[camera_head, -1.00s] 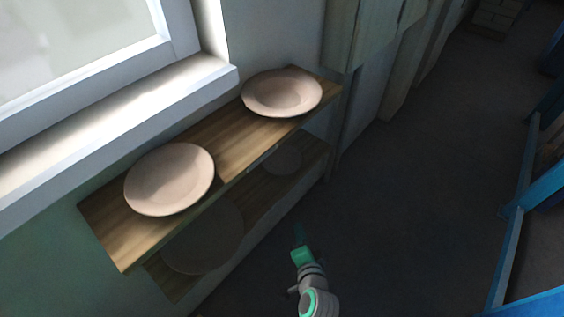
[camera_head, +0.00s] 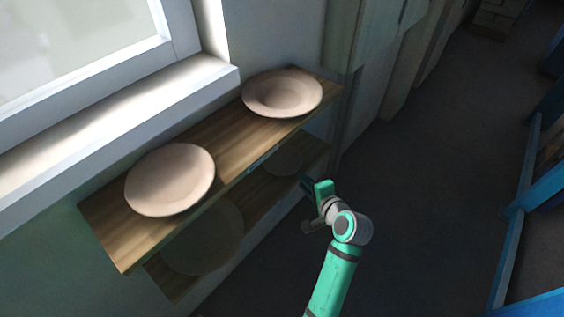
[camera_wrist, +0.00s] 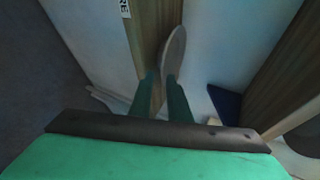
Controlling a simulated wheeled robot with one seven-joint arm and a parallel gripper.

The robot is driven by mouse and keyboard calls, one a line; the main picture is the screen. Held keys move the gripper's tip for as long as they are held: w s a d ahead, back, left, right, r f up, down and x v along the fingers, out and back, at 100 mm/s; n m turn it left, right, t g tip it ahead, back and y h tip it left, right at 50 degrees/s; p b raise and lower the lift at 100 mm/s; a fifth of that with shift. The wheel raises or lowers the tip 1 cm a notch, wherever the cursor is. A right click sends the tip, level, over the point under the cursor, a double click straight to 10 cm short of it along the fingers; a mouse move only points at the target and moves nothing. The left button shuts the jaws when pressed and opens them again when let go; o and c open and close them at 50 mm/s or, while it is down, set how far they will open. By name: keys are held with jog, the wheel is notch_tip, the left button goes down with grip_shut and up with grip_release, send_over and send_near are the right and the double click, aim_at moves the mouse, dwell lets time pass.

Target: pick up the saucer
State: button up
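The task's saucer appears to be the small pale plate (camera_head: 283,160) on the lower shelf, in shade below the upper shelf's edge. In the wrist view a saucer (camera_wrist: 175,50) shows nearly edge-on against a wooden shelf, just beyond my fingertips. My gripper (camera_head: 306,184) is at the right end of the shelves, close to the front edge of the lower one. In the wrist view its two green fingers (camera_wrist: 160,82) stand apart with a narrow gap. The saucer's near rim is by the right fingertip; whether they touch I cannot tell.
The upper wooden shelf (camera_head: 238,146) holds two plates, one left (camera_head: 170,180) and one right (camera_head: 282,93). A larger dark plate (camera_head: 203,238) is on the lower shelf (camera_head: 265,191) at left. A window sill (camera_head: 120,125) is behind.

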aim_at(293, 173)
jog(key=x, duration=0.5)
jog(key=shift+a+r, duration=0.15)
jog(key=shift+a, duration=0.25)
jog(key=shift+w+a+f, duration=0.15)
jog(key=shift+w+f, duration=0.1)
jog(key=shift+w, duration=0.15)
jog(key=shift+a, duration=0.1)
grip_shut()
